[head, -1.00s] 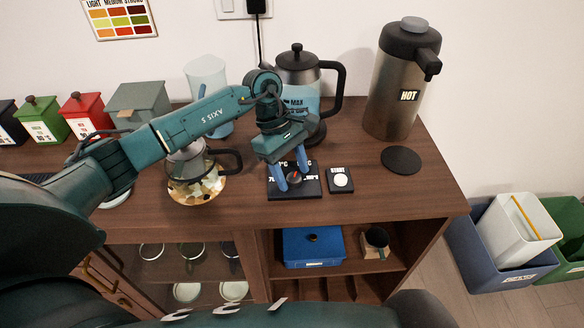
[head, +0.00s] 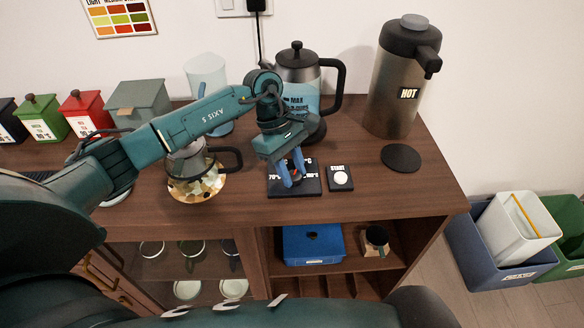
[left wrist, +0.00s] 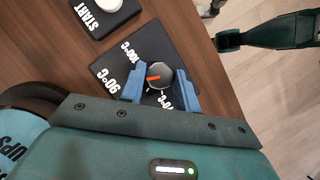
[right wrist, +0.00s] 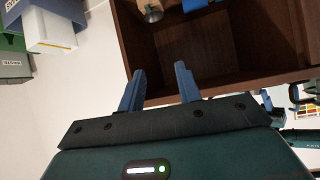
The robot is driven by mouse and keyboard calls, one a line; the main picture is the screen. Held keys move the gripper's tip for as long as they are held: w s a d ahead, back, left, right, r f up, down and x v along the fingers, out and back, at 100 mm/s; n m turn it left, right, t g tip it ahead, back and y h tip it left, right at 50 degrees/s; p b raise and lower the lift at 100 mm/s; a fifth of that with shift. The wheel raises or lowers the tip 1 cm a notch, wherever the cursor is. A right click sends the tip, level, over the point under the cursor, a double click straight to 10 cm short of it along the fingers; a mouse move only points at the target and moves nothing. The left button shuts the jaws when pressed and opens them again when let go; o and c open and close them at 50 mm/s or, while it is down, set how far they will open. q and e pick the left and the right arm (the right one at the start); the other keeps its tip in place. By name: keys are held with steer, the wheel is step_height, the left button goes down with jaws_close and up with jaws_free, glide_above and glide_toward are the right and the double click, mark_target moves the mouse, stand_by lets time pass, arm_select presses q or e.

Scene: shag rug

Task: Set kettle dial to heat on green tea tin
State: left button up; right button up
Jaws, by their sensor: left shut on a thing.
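The black dial plate (head: 310,190) lies on the cabinet top in front of the glass kettle (head: 297,92). My left gripper (head: 293,178) is shut on the round dial knob. In the left wrist view the grey knob (left wrist: 161,74) sits between the blue fingertips (left wrist: 160,88). Its red pointer points left there, toward the side with the 90°C and 100°C labels; a third label is partly hidden by a finger. The green tea tin (head: 42,118) stands at the back left; its label is too small to read. My right gripper (right wrist: 161,85) is open and empty.
A START button plate (head: 340,178) sits right of the dial. A HOT dispenser (head: 398,85) and black round pad (head: 401,158) are further right. A glass pot (head: 188,158) stands left, under my left arm. A colour chart (head: 118,16) hangs on the wall.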

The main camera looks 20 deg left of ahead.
steer(key=shift+f, duration=0.1)
arm_select(q)
steer(key=shift+f+n+b, duration=0.1)
steer(key=shift+n+b, duration=0.3)
steer(key=shift+n, duration=0.3)
steer(key=shift+n+t+b, duration=0.4)
steer(key=shift+n+t, duration=0.1)
steer(key=shift+n, duration=0.3)
steer(key=shift+s+n+t+b, duration=0.1)
steer(key=shift+n+t+b, duration=0.3)
steer(key=shift+n, duration=0.3)
steer(key=shift+n+t, duration=0.3)
steer(key=shift+n, duration=0.5)
steer(key=shift+s+n+b, duration=0.1)
steer(key=shift+n+b, duration=0.35)
steer(key=shift+n, duration=0.25)
steer(key=shift+n+t, duration=0.4)
steer(key=shift+n, duration=0.2)
arm_select(e)
steer(key=shift+w+a+f+y, duration=0.1)
steer(key=shift+a+f+y, duration=0.3)
steer(key=shift+a, duration=0.2)
steer(key=shift+w, duration=0.1)
